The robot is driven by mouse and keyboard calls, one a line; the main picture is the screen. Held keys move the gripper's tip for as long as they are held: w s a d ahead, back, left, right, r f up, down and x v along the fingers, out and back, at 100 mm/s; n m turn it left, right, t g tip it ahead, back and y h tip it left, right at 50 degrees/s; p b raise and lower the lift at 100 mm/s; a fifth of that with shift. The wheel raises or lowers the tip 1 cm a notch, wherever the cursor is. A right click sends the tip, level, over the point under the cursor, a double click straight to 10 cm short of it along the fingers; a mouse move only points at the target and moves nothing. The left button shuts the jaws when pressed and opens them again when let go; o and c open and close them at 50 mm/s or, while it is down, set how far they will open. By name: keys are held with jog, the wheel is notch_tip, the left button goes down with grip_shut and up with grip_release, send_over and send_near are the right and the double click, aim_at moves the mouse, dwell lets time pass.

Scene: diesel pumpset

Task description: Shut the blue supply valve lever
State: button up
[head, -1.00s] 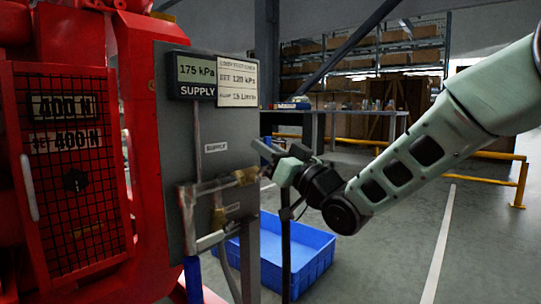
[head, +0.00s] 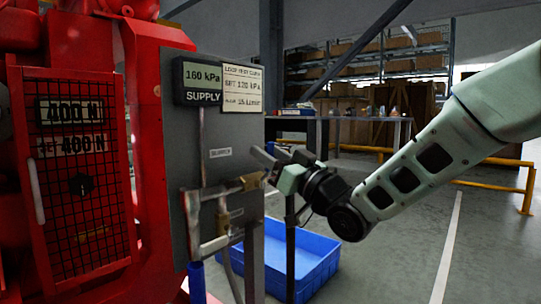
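The blue lever (head: 197,282) hangs at the lower left of the grey panel, below a pale pipe, and its lower end is cut off by the frame edge. A gauge display (head: 202,80) marked SUPPLY reads 160 kPa. My gripper (head: 262,165) is at the panel's right edge, beside a brass fitting (head: 252,181) on the pipework. It is well above and to the right of the blue lever. Whether its fingertips touch the fitting or are apart from each other is unclear at this size. I see nothing held in it.
The grey panel (head: 222,125) stands beside a red machine (head: 150,150) with a mesh guard. A card next to the gauge reads SET 120 kPa. A blue crate (head: 315,262) is on the floor behind a dark post. A table, shelving and yellow rails are further back.

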jog(key=p+v, duration=0.4)
jog(key=v, duration=1.3)
jog(key=shift+f, duration=0.15)
jog(key=shift+s+d, duration=0.1)
